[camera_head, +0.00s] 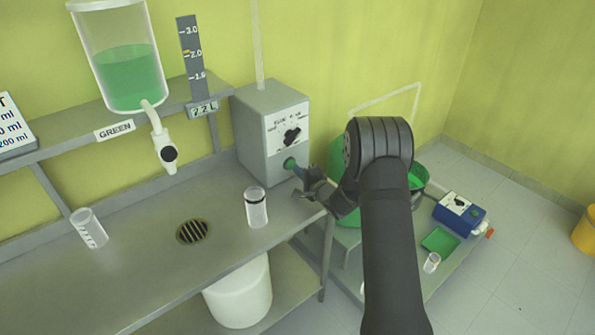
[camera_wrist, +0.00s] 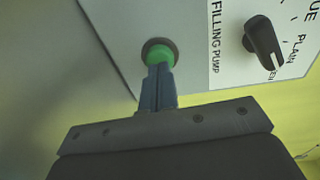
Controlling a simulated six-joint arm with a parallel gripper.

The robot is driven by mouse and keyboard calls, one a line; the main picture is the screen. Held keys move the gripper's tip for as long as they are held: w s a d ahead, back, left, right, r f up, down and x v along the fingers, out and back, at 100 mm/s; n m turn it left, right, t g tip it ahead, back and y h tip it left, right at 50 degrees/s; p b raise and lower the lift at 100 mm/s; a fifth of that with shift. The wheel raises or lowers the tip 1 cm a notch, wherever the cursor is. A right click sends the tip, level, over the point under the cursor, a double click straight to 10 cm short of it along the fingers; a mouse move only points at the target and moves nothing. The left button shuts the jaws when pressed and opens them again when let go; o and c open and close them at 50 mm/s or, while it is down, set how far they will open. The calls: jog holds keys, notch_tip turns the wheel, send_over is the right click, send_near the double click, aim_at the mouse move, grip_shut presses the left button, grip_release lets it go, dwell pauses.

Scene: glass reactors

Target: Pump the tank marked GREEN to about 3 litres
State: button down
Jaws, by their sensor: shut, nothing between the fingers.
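The tank (camera_head: 130,75) holding green liquid hangs at the upper left, above a label reading GREEN (camera_head: 115,130). Its level scale (camera_head: 190,50) has a marker near 2.0, and a small display (camera_head: 203,108) seems to read 2.2 L. The grey filling pump box (camera_head: 262,130) has a black selector knob (camera_head: 291,136), also in the wrist view (camera_wrist: 263,42), and a green button (camera_wrist: 158,55). My gripper (camera_wrist: 160,72) is shut and empty, its fingertips at the button and apparently touching it. Whether the button is pressed in, I cannot tell.
A clear beaker (camera_head: 89,228) and a cup with a dark band (camera_head: 256,208) stand on the grey bench beside a round drain (camera_head: 193,232). A blue device (camera_head: 459,214) stands on the lower right table.

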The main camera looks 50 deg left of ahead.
aim_at(291, 165)
jog(key=shift+a, duration=0.55)
jog(key=shift+a, duration=0.65)
jog(key=shift+a+r, duration=0.15)
jog(key=shift+a, duration=0.2)
jog(key=shift+s+a, duration=0.1)
jog(key=shift+a, duration=0.05)
dwell(1.9)
jog(key=shift+r, duration=0.1)
dwell(0.4)
jog(key=shift+d, duration=0.55)
jog(key=d, duration=1.4)
jog(key=shift+s+r, duration=0.1)
jog(key=shift+s, duration=0.2)
